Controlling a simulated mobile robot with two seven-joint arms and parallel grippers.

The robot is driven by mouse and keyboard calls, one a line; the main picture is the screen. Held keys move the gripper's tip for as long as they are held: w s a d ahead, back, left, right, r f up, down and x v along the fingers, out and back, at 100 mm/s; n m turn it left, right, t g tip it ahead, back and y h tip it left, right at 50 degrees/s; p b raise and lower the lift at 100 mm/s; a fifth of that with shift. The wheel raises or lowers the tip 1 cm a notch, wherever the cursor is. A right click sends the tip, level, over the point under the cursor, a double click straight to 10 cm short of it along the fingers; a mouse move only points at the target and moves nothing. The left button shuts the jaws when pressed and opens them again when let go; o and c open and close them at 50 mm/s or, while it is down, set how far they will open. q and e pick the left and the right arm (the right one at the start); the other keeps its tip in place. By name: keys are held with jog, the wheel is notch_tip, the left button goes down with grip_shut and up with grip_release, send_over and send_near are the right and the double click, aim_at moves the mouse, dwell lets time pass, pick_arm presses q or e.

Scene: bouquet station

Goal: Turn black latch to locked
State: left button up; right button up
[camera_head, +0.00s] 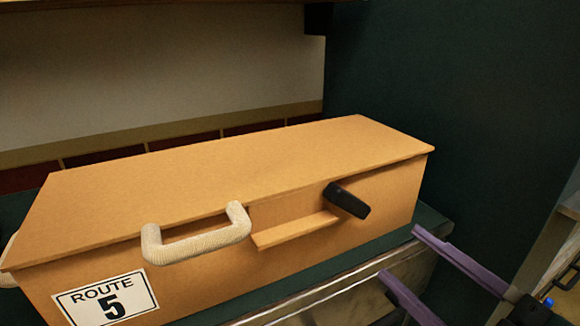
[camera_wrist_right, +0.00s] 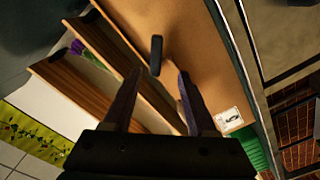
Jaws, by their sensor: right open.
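The black latch (camera_head: 347,200) is on the front face of a tan box, near its right end, under the lid's edge. Its bar slants down to the right in the head view. In the right wrist view the latch (camera_wrist_right: 156,55) appears between and just beyond my fingertips. My right gripper (camera_head: 399,253) is open and empty, with purple fingers, in front of and to the lower right of the latch, apart from it. It also shows in the right wrist view (camera_wrist_right: 160,74). My left gripper is out of view.
The tan box (camera_head: 230,180) has a pale wrapped handle (camera_head: 200,240), a small ledge (camera_head: 292,231) left of the latch and a ROUTE 5 label (camera_head: 107,300). It stands on a dark green shelf (camera_head: 432,222). A dark green wall (camera_head: 455,95) rises behind to the right.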

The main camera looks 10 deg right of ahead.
aim_at(359, 210)
jog(key=x, duration=0.6)
jog(key=b+x, duration=0.1)
jog(key=x, duration=0.2)
jog(key=shift+w+d, duration=0.1)
jog(key=shift+d, duration=0.3)
jog(key=shift+c, duration=0.2)
grip_shut()
